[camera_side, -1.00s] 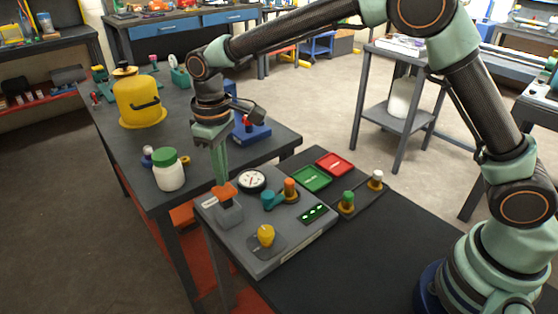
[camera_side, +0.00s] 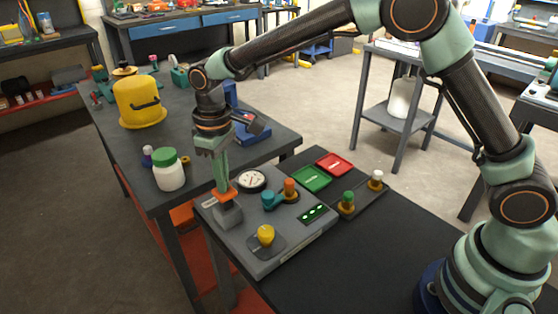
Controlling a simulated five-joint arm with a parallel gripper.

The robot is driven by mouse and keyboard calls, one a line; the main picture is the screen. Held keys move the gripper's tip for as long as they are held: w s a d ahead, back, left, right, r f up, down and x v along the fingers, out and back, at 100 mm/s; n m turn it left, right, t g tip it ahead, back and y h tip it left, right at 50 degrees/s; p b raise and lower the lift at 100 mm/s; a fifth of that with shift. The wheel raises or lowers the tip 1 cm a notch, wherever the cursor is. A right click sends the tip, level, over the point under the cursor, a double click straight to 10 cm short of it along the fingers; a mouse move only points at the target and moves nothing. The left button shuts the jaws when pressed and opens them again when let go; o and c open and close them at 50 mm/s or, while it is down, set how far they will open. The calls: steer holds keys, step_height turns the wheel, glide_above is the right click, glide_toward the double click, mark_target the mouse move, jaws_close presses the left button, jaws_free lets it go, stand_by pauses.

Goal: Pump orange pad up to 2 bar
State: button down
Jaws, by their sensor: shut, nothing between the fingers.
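The orange pad (camera_side: 229,194) sits on a grey block (camera_side: 228,216) at the left corner of the grey control panel (camera_side: 280,245). My gripper (camera_side: 221,190) points down with its shut fingertips at the pad, covering part of it; it appears to touch the pad. A round white gauge (camera_side: 252,180) lies just right of the pad; its reading is too small to tell. A teal lever (camera_side: 270,201) with an orange knob (camera_side: 290,187), a yellow knob (camera_side: 266,235) and a dark display with green marks (camera_side: 313,213) are also on the panel.
A green tray (camera_side: 311,179) and a red tray (camera_side: 335,163) lie behind the panel. Green-topped (camera_side: 347,202) and white-topped (camera_side: 376,180) pegs stand to the right. A white jar with green lid (camera_side: 169,172) and a yellow canister (camera_side: 139,102) stand on the left table.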

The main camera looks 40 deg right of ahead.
steer(key=shift+f, duration=0.85)
steer(key=shift+r, duration=1.85)
steer(key=shift+f, duration=0.1)
